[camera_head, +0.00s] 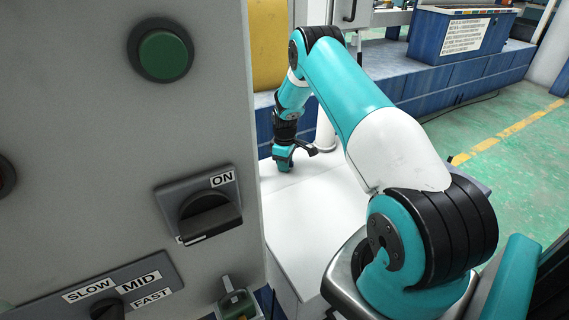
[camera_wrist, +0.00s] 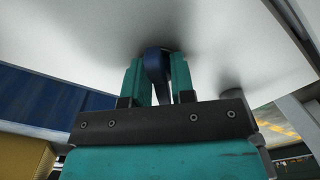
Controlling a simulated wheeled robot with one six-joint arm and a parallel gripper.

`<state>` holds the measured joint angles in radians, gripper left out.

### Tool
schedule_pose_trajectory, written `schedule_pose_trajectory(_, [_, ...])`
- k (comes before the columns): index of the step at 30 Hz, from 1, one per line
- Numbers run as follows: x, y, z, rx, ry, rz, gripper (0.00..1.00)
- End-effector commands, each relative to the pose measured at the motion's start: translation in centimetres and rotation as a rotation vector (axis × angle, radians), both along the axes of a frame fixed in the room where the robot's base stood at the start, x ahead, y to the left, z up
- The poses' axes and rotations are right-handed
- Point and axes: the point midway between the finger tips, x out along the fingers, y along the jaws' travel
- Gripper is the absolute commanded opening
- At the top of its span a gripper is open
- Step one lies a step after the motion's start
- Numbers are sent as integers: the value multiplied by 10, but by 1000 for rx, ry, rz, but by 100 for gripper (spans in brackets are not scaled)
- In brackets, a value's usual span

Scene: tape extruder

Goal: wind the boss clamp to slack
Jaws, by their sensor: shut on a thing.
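In the wrist view a dark blue lever-like part (camera_wrist: 156,75) sits under a white surface, between the two teal fingers of my gripper (camera_wrist: 157,80). I take it for the handle of the boss clamp. The fingers are shut on it, one on each side. In the head view my gripper (camera_head: 284,160) is at the far end of my arm, low beside the white housing. The held part is too small or hidden to make out there.
A grey control panel fills the left of the head view, with a green button (camera_head: 163,55), an ON switch (camera_head: 208,215) and a SLOW/MID/FAST knob (camera_head: 108,309). A white housing (camera_head: 310,215) lies below my gripper. Green floor (camera_head: 510,165) is open at the right.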

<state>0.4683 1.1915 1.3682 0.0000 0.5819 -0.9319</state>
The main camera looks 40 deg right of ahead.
Motion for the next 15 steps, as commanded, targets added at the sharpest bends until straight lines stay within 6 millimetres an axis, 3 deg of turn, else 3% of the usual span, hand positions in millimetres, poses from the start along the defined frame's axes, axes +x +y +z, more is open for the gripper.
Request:
schedule_pose_trajectory(8, [0, 0, 0, 0, 1, 20, 0])
schedule_pose_trajectory(15, [0, 0, 0, 1, 1, 236, 0])
